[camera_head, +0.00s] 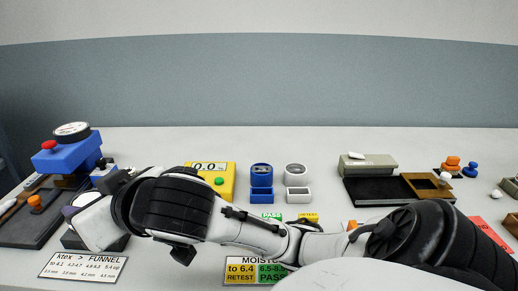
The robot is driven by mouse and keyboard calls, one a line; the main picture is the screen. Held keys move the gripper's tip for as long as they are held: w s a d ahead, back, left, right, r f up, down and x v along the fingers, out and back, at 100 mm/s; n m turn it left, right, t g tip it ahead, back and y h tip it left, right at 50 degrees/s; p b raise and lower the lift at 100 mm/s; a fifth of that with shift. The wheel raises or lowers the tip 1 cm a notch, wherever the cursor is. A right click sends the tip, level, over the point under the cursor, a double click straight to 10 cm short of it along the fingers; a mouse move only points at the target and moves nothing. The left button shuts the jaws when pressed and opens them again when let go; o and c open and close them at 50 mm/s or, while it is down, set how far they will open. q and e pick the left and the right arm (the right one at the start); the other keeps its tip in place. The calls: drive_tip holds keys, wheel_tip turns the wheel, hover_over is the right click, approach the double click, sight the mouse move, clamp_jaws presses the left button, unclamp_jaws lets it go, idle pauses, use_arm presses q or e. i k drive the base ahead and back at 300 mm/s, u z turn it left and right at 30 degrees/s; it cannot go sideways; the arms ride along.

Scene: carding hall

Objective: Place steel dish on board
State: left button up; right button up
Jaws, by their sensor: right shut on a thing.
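My right arm reaches in from the lower right and stretches across the table's front to the left. My right gripper (92,222) is at the left, over the dark objects there. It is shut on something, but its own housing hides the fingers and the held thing. I cannot make out the steel dish. A dark board (24,232) with several small items lies at the far left, beside the gripper. Another dark flat board or tray (376,191) lies at the right. I cannot tell which is the task's board. My left gripper is not in view.
A blue instrument with a dial (70,152) stands back left. A yellow meter (211,176), a blue cup stand (261,182) and a white one (297,182) stand mid-table. Small orange and blue knobbed pieces (452,164) sit back right. The back of the table is clear.

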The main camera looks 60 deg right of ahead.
sight(374, 189)
drive_tip(key=u, duration=1)
drive_tip(key=k, duration=0.95)
drive_tip(key=z, duration=1.95)
